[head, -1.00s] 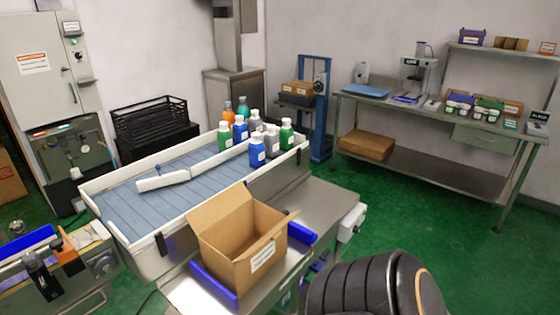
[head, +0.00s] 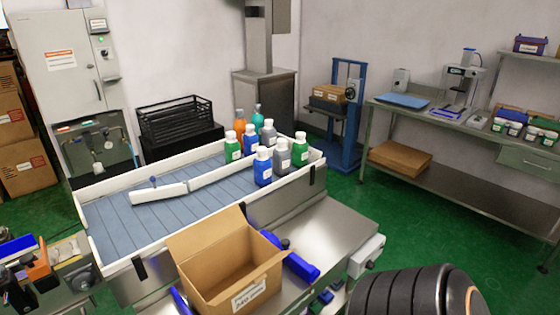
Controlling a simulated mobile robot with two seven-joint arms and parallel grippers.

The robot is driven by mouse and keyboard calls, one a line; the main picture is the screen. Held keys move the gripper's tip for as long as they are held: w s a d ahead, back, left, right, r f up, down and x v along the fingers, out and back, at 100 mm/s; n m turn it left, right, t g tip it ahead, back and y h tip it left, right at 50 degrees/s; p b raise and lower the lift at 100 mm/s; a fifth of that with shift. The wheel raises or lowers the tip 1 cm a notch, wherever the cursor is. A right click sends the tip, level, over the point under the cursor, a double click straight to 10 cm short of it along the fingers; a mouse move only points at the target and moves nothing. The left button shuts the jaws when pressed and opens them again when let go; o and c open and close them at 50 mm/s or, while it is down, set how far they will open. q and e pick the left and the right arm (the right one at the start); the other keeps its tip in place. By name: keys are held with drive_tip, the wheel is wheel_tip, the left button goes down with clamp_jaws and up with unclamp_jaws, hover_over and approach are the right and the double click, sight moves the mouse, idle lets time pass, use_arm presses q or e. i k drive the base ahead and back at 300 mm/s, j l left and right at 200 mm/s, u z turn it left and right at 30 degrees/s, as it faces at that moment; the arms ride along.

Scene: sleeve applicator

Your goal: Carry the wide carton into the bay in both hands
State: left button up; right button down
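An open cardboard carton (head: 217,267) with raised flaps and a white label stands at the front on a steel ledge. Blue guides (head: 300,266) sit beside it. Another brown carton (head: 330,93) rests on the blue lift stand (head: 348,120) at the back. I cannot tell which carton is the wide one, and no place is plainly marked as the bay. Neither of my grippers is in view. A black ribbed part, likely of my own arm, shows at the lower right.
A conveyor tray (head: 130,215) with white walls holds several bottles (head: 263,167). A black crate (head: 178,120) stands behind it. A steel bench (head: 470,190) is at the right, with a flat carton (head: 400,160) on its lower shelf. Green floor (head: 340,205) is open between.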

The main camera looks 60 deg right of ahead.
sight(208, 274)
drive_tip(key=k+l, duration=0.1)
drive_tip(key=l, duration=0.5)
drive_tip(key=k+l, duration=0.1)
drive_tip(key=l, duration=1.05)
drive_tip(key=k, duration=0.05)
